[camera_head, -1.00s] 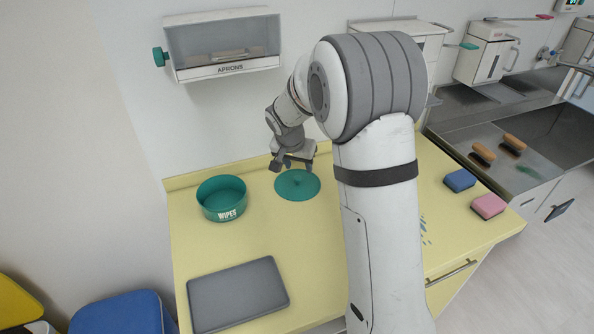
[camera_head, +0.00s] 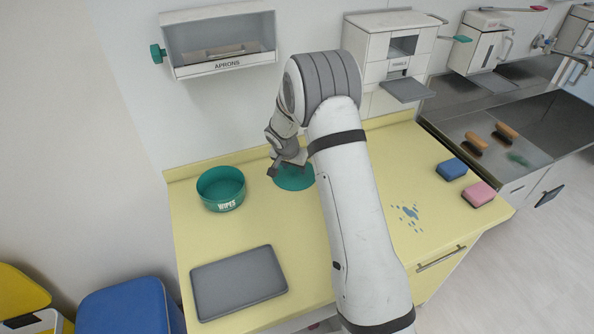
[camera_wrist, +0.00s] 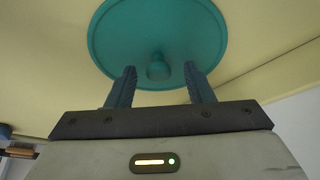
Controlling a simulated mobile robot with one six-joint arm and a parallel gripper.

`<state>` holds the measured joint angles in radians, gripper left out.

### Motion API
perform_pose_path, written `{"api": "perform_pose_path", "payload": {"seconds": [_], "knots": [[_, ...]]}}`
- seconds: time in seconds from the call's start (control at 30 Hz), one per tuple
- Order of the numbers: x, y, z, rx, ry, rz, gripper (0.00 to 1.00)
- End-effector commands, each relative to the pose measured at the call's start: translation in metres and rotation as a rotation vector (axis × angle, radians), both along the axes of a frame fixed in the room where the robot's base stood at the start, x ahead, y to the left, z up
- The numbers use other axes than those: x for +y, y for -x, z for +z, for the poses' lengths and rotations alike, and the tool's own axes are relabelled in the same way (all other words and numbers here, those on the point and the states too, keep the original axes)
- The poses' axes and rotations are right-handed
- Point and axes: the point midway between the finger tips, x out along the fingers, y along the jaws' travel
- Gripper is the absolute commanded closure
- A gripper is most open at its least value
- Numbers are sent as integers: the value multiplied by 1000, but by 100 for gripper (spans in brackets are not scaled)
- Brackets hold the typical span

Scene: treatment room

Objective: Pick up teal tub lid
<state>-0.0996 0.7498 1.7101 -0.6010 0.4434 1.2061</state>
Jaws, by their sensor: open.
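The teal tub lid (camera_head: 294,180) lies flat on the yellow counter, partly hidden by my arm in the head view. In the wrist view the round lid (camera_wrist: 120,40) shows a small knob at its middle. My gripper (camera_wrist: 158,75) is open, its two fingers apart on either side of the knob's line. It also shows over the lid in the head view (camera_head: 287,172). I cannot tell how high the fingertips are above the lid. The teal tub (camera_head: 221,190), marked WIPES, stands open to the left of the lid.
A grey tray (camera_head: 238,283) lies at the front left of the yellow counter (camera_head: 190,240). A blue sponge (camera_head: 451,170) and a pink sponge (camera_head: 478,195) lie at the right, near a blue spill (camera_head: 408,216). An aprons dispenser (camera_head: 221,45) hangs on the wall behind.

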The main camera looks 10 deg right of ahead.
Motion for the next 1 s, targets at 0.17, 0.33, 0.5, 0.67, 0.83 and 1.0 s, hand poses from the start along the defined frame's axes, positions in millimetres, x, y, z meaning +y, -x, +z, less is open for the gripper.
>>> {"api": "perform_pose_path", "payload": {"seconds": [0.17, 0.33, 0.5, 0.67, 0.83, 1.0], "knots": [[0, -1, -1, -1, -1, 0, 52], [0, 0, -1, -1, -1, 0, 62], [0, 0, -1, 0, 0, 1, 75], [1, 0, -1, 0, 0, 1, 88], [1, 0, -1, 0, 0, 1, 100], [1, 0, -1, -1, 0, 2, 100]]}}
